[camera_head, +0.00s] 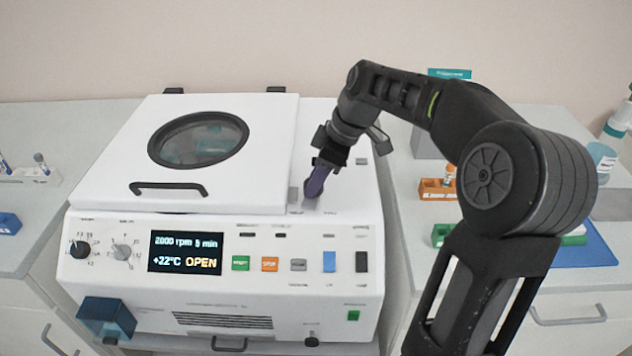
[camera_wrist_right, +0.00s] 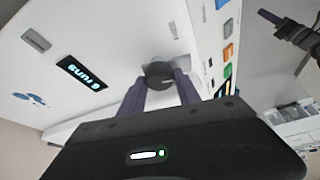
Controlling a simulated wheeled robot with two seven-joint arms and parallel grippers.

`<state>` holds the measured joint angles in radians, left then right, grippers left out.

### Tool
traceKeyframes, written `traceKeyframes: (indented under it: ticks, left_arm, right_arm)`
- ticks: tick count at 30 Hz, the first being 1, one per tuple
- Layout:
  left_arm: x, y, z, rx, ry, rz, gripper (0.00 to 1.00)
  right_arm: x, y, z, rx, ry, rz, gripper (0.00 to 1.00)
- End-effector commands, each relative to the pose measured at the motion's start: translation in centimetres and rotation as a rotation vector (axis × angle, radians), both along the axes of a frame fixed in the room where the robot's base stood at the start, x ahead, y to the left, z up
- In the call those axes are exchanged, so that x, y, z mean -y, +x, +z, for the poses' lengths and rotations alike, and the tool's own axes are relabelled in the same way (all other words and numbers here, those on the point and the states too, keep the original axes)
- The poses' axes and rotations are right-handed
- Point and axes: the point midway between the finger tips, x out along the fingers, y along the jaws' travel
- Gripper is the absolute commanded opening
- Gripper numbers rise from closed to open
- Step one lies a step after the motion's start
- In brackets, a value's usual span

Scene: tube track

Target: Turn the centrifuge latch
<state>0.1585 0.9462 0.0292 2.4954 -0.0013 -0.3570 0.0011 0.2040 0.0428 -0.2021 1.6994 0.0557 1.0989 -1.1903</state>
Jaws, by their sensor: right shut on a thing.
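The white centrifuge (camera_head: 220,232) stands on the bench with its lid (camera_head: 262,130) lying down; its display (camera_head: 186,252) reads OPEN. The latch (camera_wrist_right: 158,72) is a dark round knob on the top surface, seen in the right wrist view. My right gripper (camera_head: 314,190) has purple fingers and is shut on the latch, just right of the lid's front corner. In the head view the fingers hide the latch. In the right wrist view the fingers reach either side of it. My left gripper (camera_wrist_right: 268,17) shows only there, at the upper right, away from the latch; its jaw opening is unclear.
The lid has a round window (camera_head: 198,139) and a black handle (camera_head: 169,188). Knobs and coloured buttons line the front panel. A dark blue box-like part (camera_head: 106,316) sits at the lower left front. An orange rack (camera_head: 437,190) and a blue mat (camera_head: 590,247) lie on the right bench.

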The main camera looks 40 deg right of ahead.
Motion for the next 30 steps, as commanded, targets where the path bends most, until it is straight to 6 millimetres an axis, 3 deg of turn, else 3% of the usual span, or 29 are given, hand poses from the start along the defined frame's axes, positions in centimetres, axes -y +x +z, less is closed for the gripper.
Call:
traceKeyframes:
  ticks: [11, 26, 27, 30]
  left_arm:
    - [0.0, 0.01, -0.48, 0.0, 0.0, 0.0, 0.36]
    - [0.0, 0.01, -0.5, 0.001, 0.0, 0.0, 0.36]
    - [0.0, 0.01, -0.5, 0.001, 0.0, 0.0, 0.36]
    - [0.0, 0.01, -0.5, 0.0, 0.0, 0.0, 0.36]
  right_arm:
    - [0.18, 0.12, 0.01, 0.001, -0.003, 0.194, 0.0]
    - [0.17, 0.12, 0.06, 0.001, -0.004, 0.221, 0.0]
    - [0.17, 0.12, 0.06, 0.001, -0.004, 0.221, 0.41]
    - [0.16, 0.11, 0.05, 0.001, -0.004, 0.22, 0.49]
